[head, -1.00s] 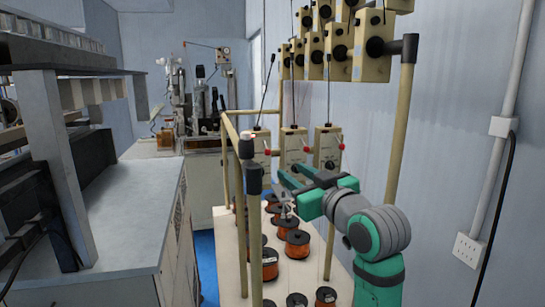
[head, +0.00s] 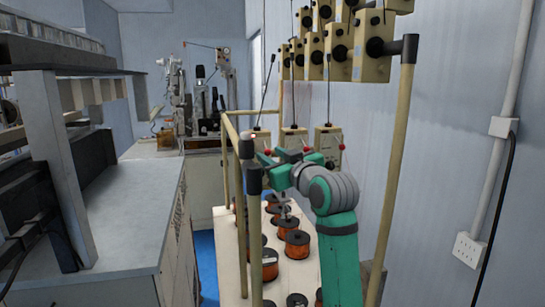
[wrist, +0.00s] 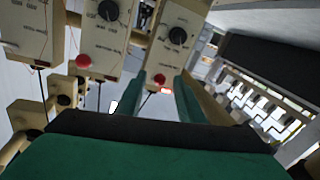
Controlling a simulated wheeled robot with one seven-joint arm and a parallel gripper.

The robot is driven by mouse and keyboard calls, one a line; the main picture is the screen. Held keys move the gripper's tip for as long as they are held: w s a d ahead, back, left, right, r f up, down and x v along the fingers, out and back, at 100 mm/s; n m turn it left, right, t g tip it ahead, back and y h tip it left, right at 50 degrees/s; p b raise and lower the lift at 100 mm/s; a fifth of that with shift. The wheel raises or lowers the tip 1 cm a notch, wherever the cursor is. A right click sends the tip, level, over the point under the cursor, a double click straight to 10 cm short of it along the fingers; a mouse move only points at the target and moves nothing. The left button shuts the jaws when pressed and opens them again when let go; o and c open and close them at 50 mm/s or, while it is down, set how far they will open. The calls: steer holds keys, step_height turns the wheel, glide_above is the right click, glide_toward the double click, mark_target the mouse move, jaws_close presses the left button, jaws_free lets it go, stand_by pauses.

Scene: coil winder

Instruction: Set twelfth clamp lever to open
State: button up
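Three cream tensioner boxes hang in a row, each with a black dial and a red-knobbed lever. In the head view the leftmost box (head: 262,139) is partly behind my gripper (head: 272,162), with its red knob (head: 267,151) by the fingers. In the wrist view my gripper (wrist: 158,96) has its two green fingers apart. A red knob (wrist: 159,79) on the rightmost box (wrist: 176,30) shows between them, and I cannot tell if they touch it. No label identifying the twelfth lever is readable.
More cream boxes (head: 371,47) hang on the upper frame. A tan post (head: 398,150) stands right of my arm, and a black-capped post (head: 254,178) stands at left. Orange wire spools (head: 297,243) stand on the white base below.

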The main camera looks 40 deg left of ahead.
steer(key=shift+w+a, duration=0.1)
steer(key=shift+c, duration=0.7)
jaws_close()
steer(key=shift+r, duration=0.2)
step_height(320, 180, up, 6)
steer(key=m+g+h, duration=0.1)
steer(key=g+h, duration=0.4)
steer(key=h, duration=0.3)
steer(key=shift+w+a+g, duration=0.2)
steer(key=shift+a+g, duration=0.1)
steer(key=shift+a+r, duration=0.1)
steer(key=shift+r, duration=0.1)
